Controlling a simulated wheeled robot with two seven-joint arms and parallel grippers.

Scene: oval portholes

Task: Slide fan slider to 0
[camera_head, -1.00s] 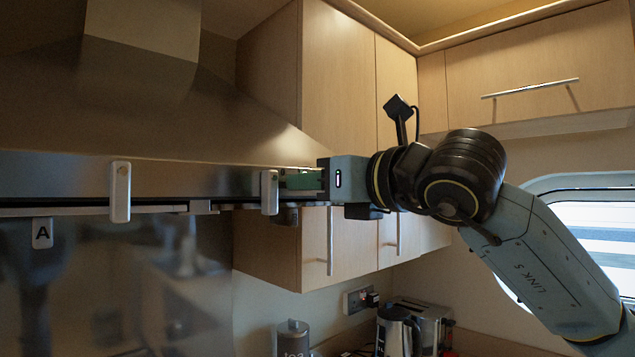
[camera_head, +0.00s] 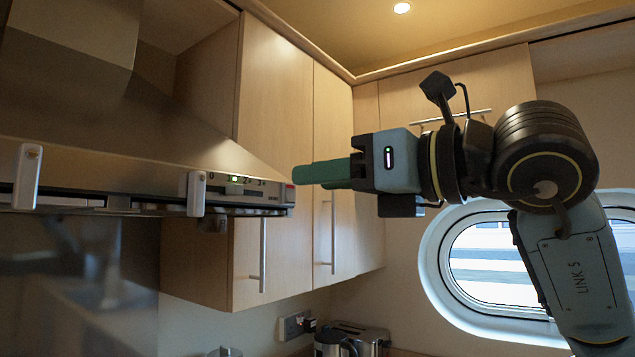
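The range hood (camera_head: 100,155) fills the left of the head view. A control strip (camera_head: 245,188) with small markings and a green light sits at the right end of its front edge. Which mark the fan slider is at is too small to tell. My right gripper (camera_head: 296,174) has green fingers pointing left, just off the right end of the hood front. It appears empty and clear of the strip. The fingers overlap from this side, so their gap is hidden. My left gripper is out of view.
Two pale upright pieces, one at far left (camera_head: 27,177) and one beside the strip (camera_head: 196,193), stand out from the hood front. Wooden cupboards (camera_head: 275,95) with bar handles are behind. An oval porthole (camera_head: 490,260) is at right. A kettle (camera_head: 332,343) is below.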

